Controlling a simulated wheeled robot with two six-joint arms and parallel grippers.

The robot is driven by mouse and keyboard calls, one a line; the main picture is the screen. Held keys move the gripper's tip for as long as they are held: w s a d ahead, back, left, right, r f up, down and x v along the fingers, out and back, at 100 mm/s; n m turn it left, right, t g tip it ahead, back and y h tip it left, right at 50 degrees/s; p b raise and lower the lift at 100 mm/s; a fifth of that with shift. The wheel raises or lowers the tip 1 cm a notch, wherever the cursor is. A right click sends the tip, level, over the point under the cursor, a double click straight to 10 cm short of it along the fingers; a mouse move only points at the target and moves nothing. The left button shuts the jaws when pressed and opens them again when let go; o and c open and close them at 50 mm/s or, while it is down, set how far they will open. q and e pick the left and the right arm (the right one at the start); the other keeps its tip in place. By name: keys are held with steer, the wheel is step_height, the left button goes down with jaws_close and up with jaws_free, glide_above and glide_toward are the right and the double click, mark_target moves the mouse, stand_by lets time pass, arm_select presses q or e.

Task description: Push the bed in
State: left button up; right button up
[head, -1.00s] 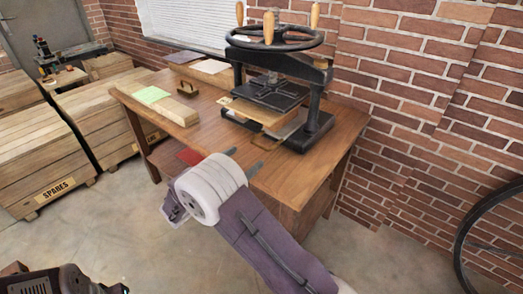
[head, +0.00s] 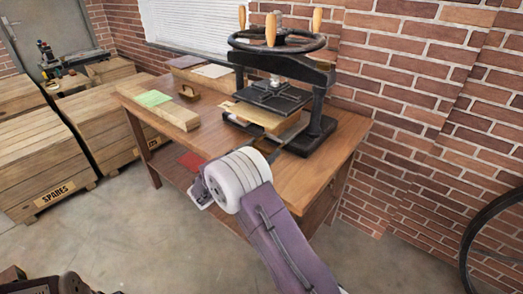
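The black hand press (head: 320,95) stands on the wooden table, with a spoked handwheel (head: 283,40) on top. Its black platen (head: 272,97) sits above the wooden bed (head: 252,118), which sticks out toward the front of the press. The pale wrist hides part of the table edge. My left gripper is not in view.
The table (head: 300,178) also holds a wooden block (head: 178,117), a green sheet (head: 153,98) and a small brass-coloured piece (head: 188,92). A red item (head: 190,160) lies on the shelf below. Wooden crates (head: 45,160) stand left; a brick wall (head: 430,110) is behind.

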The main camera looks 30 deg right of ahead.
mark_target(275, 140)
steer(key=c, duration=0.3)
steer(key=x, duration=0.4)
steer(key=shift+s+p, duration=0.1)
steer(key=shift+p, duration=0.3)
steer(key=shift+r, duration=0.1)
steer(key=o, duration=1.8)
steer(key=shift+c, duration=0.2)
steer(key=shift+d, duration=0.2)
steer(key=p+v, duration=0.1)
steer(key=v, duration=0.8)
steer(key=shift+a, duration=0.15)
